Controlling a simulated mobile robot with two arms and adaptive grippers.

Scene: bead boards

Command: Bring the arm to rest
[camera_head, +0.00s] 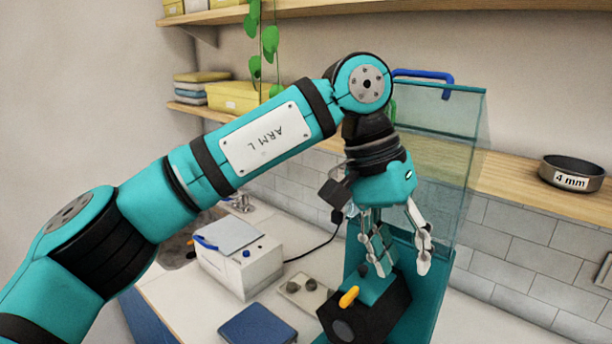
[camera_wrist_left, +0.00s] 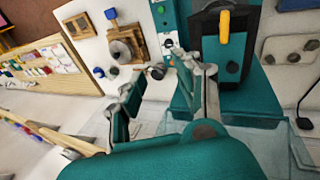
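My left arm (camera_head: 265,138), teal and marked "ARM L", reaches in from the left and bends down at the wrist. Its gripper (camera_head: 402,266) hangs with its fingers pointing down and spread apart, with nothing between them. In the head view it appears in front of a teal-framed clear case, over a black device. The left wrist view shows the fingers (camera_wrist_left: 164,60) too, also empty. My right arm and gripper are in neither view.
The black device (camera_head: 362,315) has an orange lever. The clear case (camera_head: 440,150) rises behind my gripper. A white box (camera_head: 240,265), a small tray (camera_head: 304,297) and a blue pad (camera_head: 258,326) lie to the left. A "4 mm" bowl (camera_head: 571,172) sits on the shelf.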

